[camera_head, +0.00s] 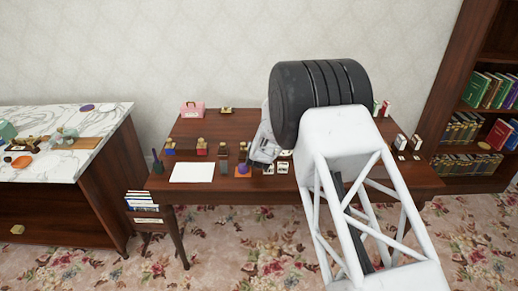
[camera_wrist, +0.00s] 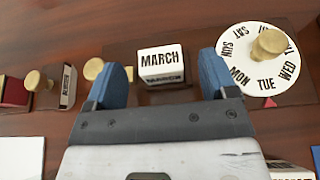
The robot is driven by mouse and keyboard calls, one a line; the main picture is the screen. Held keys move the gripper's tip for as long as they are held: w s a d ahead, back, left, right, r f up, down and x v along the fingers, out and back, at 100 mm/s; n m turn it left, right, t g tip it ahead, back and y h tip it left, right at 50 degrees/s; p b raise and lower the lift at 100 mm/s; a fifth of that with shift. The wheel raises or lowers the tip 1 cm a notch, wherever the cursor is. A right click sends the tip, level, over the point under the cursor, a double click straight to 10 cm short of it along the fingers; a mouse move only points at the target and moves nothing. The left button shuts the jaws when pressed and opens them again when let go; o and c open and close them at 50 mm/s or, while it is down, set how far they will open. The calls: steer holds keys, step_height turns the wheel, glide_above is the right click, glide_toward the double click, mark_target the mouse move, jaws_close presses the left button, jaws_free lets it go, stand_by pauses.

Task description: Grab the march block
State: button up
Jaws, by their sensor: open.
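The march block (camera_wrist: 161,64) is a white block with "MARCH" in black on its top and more black print on its front face. It sits on a dark wooden base (camera_wrist: 120,52) in the wrist view. My gripper (camera_wrist: 170,80) is open, with its two blue fingers on either side of the block's near area and a gap to each side. The fingers do not touch the block. In the head view my gripper (camera_head: 264,153) is low over the dark wooden desk (camera_head: 220,127), and I cannot make out the block there.
A white weekday dial (camera_wrist: 262,72) with a brass knob stands just right of the block. Brass-knobbed stamps (camera_wrist: 36,82) stand to the left. White paper (camera_head: 192,172) lies on the desk's left. Small boxes (camera_head: 400,142) stand at the right. The desk's back middle is clear.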

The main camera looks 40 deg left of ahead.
steer(key=shift+w+a+f, duration=0.25)
steer(key=shift+w+a, duration=0.15)
steer(key=shift+c, duration=0.2)
steer(key=c, duration=1)
